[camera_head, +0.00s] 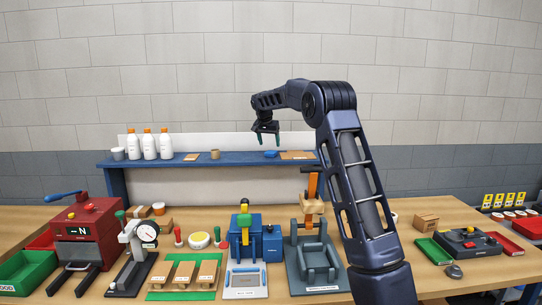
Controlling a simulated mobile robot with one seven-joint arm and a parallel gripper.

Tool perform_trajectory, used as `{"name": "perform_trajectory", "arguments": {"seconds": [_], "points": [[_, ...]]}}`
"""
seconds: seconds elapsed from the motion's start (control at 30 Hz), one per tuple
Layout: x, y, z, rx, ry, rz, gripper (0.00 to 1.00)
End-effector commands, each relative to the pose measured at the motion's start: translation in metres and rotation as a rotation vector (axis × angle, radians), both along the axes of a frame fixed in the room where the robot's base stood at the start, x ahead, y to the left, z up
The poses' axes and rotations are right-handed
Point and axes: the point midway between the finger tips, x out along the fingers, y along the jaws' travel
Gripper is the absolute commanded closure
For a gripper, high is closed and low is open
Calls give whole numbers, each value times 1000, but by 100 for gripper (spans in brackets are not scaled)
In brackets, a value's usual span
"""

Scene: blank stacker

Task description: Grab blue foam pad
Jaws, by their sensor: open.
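A small blue piece (270,154), which looks like the blue foam pad, lies on the blue shelf (230,162) at the back of the bench. It is too small to make out its exact shape. My gripper (268,141) points down with its two dark fingers apart and nothing visible between them. It shows just above the blue piece in the picture. I cannot tell how far apart they are in depth.
The shelf also holds white bottles (148,145) at left, a small tan cup (215,153) and a brown flat piece (297,155) right of the blue piece. Below stand a blue press (243,240), a grey press (314,250) and a red machine (80,235).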

Motion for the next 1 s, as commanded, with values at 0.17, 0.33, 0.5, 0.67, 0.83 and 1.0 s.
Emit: {"name": "perform_trajectory", "arguments": {"seconds": [0.17,0.33,0.5,0.67,0.83,1.0], "points": [[3,-3,-14,0,1,0,29],[9,-7,-36,0,1,0,29],[14,-8,-48,1,0,0,29],[14,-9,-48,1,0,0,29],[14,-9,-48,1,0,0,59],[14,-9,-48,1,0,0,77]]}}
